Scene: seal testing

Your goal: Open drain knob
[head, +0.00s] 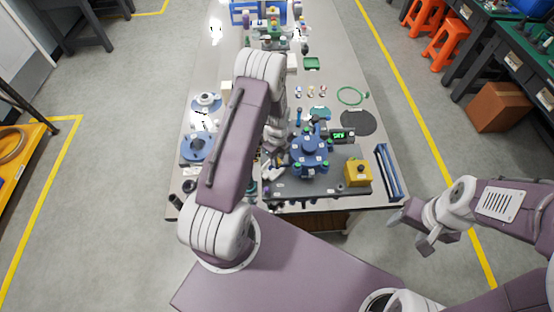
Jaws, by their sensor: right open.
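A blue round seal-testing rig (309,149) stands on a dark grey base plate (340,178) near the table's front edge. Several small blue fittings with green marks sit around it; which of them is the drain knob is too small to tell. My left gripper (270,166) hangs down just left of the rig, partly behind my own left arm. Its fingertips are too small and cluttered to show whether they are open or touch anything. My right gripper (413,231) is open and empty, off the table's front right corner, well away from the rig.
A yellow box (358,172) and a green-lit display (342,135) stand right of the rig. A blue rack (388,172) lies at the table's right edge. Blue round parts (196,145) lie at the left. A dark round mat (357,122) and green ring (352,95) lie behind.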

